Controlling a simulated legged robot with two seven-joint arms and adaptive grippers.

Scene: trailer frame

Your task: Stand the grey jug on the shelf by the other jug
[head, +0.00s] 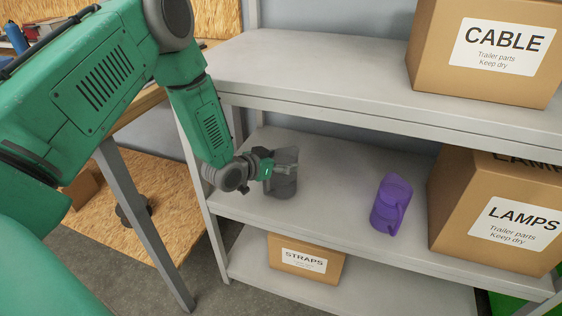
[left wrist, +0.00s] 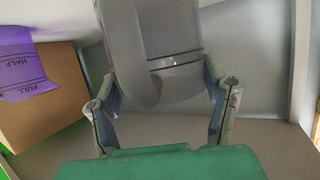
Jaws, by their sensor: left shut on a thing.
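The grey jug (head: 285,180) is at the left part of the middle shelf (head: 335,190), near the left post. It looks upright; I cannot tell whether its base touches the shelf. My left gripper (head: 281,168) is shut on the grey jug. In the left wrist view the grey jug (left wrist: 178,40) with its curved handle sits between the two fingers of the gripper (left wrist: 163,88). The other jug, purple (head: 388,204), stands on the same shelf to the right, apart from the grey one. It also shows in the left wrist view (left wrist: 22,62). My right gripper is out of view.
A LAMPS box (head: 480,225) stands right of the purple jug. A CABLE box (head: 440,50) is on the upper shelf (head: 310,70), which overhangs the middle one. A STRAPS box (head: 318,262) is below. The shelf between the jugs is clear. A workbench stands at left.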

